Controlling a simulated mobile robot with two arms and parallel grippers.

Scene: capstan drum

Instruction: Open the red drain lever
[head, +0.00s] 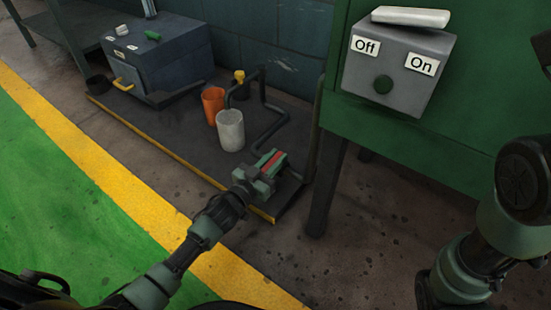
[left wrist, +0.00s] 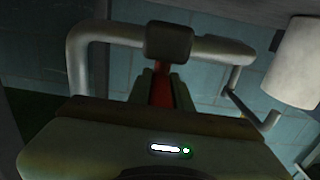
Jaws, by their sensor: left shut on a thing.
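The red drain lever (head: 273,160) shows as a red strip between the fingers of my left gripper (head: 268,162), low at the front right of the dark platform. In the left wrist view the red lever (left wrist: 161,92) runs from a dark block (left wrist: 168,42) on a grey pipe down between the two fingers. My left gripper (left wrist: 160,85) is shut on it. The fingers hide part of the lever, so its exact angle is hard to tell. My right arm shows at the right edge of the head view, but its gripper is out of view.
A white cup (head: 230,130) and an orange cup (head: 212,104) stand on the dark platform (head: 170,128) behind the left gripper. A bent pipe (head: 268,128) rises beside them. A green cabinet (head: 440,150) with an Off/On box (head: 398,70) stands right. Floor in front is clear.

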